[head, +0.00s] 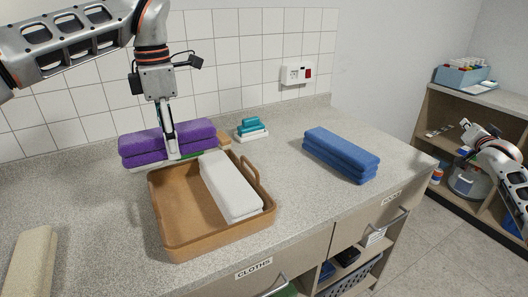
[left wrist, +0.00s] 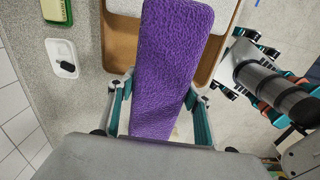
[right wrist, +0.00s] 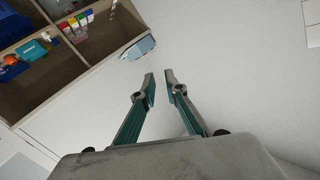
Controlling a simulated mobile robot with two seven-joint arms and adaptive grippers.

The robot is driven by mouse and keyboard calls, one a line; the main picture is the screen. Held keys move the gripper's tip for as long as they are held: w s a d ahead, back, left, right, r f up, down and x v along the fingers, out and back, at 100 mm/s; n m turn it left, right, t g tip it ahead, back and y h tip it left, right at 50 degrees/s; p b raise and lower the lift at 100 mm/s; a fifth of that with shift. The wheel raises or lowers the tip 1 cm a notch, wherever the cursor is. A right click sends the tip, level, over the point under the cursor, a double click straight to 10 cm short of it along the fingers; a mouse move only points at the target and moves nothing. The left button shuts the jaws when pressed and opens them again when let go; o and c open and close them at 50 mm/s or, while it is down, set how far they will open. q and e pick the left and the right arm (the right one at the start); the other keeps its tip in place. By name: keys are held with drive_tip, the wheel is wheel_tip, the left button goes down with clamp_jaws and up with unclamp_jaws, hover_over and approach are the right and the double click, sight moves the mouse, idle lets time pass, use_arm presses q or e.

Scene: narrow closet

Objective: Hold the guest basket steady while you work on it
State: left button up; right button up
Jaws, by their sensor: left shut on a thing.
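The guest basket (head: 174,235) is a brown, open tray with a raised handle on its right side, standing on the counter. A folded white towel (head: 229,186) lies in its right part; the left part is bare. My left gripper (head: 171,150) is shut on a folded purple towel (head: 140,146). In the left wrist view the purple towel (left wrist: 172,60) lies between the fingers and hides the middle of the basket (left wrist: 117,52); it appears held above it. No gripper visibly grips the basket. My right gripper (right wrist: 160,76) is empty, its fingertips apart, over by the shelf side.
A beige towel (head: 31,262) lies front left. A white dish (left wrist: 62,58) sits by the wall. A low shelf (head: 495,95) stands far right.

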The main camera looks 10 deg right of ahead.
drive_tip(key=w+r+m+y, duration=0.1)
drive_tip(key=w+r+m, duration=0.15)
drive_tip(key=r, duration=0.35)
drive_tip(key=w+r+m, duration=0.1)
drive_tip(key=r+m, duration=0.3)
drive_tip(key=r, duration=0.3)
drive_tip(key=w+a+f+n+g+y, duration=0.1)
drive_tip(key=w+a+n+y, duration=0.15)
drive_tip(key=a, duration=0.85)
drive_tip(key=w+a+f+n+g+y, duration=0.15)
drive_tip(key=w+a+y, duration=0.25)
drive_tip(key=a, duration=0.7)
drive_tip(key=w+a+f+n+g+y, duration=0.1)
drive_tip(key=w+a+n+y, duration=0.2)
drive_tip(key=a, duration=0.9)
drive_tip(key=s+a+f+n+g+y, duration=0.1)
drive_tip(key=a+f+n+g+y, duration=0.15)
drive_tip(key=a, duration=1.05)
drive_tip(key=n+g+h, duration=0.3)
drive_tip(key=n+g, duration=0.5)
drive_tip(key=n, duration=0.4)
approach(261, 191)
drive_tip(key=f, duration=1)
drive_tip(key=shift+w+a+f, duration=0.15)
drive_tip(key=shift+w+a, duration=0.15)
